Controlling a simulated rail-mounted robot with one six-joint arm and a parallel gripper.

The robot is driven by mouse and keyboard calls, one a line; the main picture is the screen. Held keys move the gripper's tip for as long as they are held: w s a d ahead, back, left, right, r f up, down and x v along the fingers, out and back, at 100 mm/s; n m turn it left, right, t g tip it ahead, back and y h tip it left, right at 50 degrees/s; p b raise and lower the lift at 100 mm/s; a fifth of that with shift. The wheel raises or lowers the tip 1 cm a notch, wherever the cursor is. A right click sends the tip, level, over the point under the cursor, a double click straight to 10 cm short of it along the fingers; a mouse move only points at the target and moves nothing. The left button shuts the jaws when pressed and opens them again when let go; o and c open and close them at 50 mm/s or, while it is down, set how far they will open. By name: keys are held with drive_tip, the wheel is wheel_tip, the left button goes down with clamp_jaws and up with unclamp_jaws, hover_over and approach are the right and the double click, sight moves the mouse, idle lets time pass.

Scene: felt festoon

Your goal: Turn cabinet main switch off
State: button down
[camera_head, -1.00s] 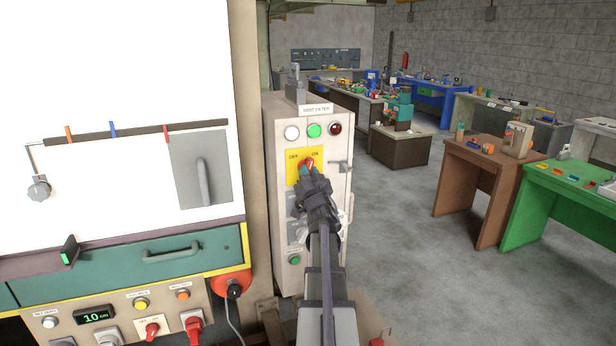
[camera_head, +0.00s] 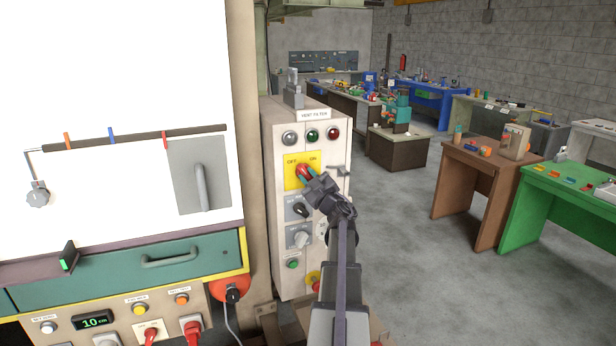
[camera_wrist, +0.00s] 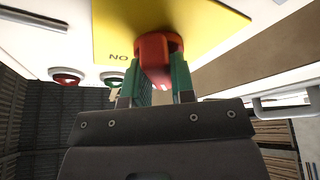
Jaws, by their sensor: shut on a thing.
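The cabinet (camera_head: 280,200) labelled VENT FILTER stands at the centre of the head view. Its main switch is a red rotary knob (camera_head: 302,171) on a yellow plate (camera_head: 291,184) marked OFF at left and ON at right. The knob now leans toward the OFF side. My gripper (camera_head: 311,179) is at the knob. In the wrist view my gripper (camera_wrist: 160,82) has its green-lined fingers on both sides of the red knob (camera_wrist: 157,50), shut on it. The fingers hide part of the knob.
Below are black and grey knobs. A cabinet handle (camera_head: 340,171) is right of the plate.

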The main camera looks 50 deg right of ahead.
drive_tip(key=shift+n+y, duration=0.6)
drive_tip(key=shift+n, duration=0.7)
drive_tip(key=c, duration=1)
unclamp_jaws()
drive_tip(key=shift+o, duration=0.2)
drive_tip(key=shift+s, duration=0.1)
drive_tip(key=b+v, duration=0.2)
drive_tip(key=v, duration=0.8)
drive_tip(key=shift+s, duration=0.4)
drive_tip(key=shift+f, duration=0.1)
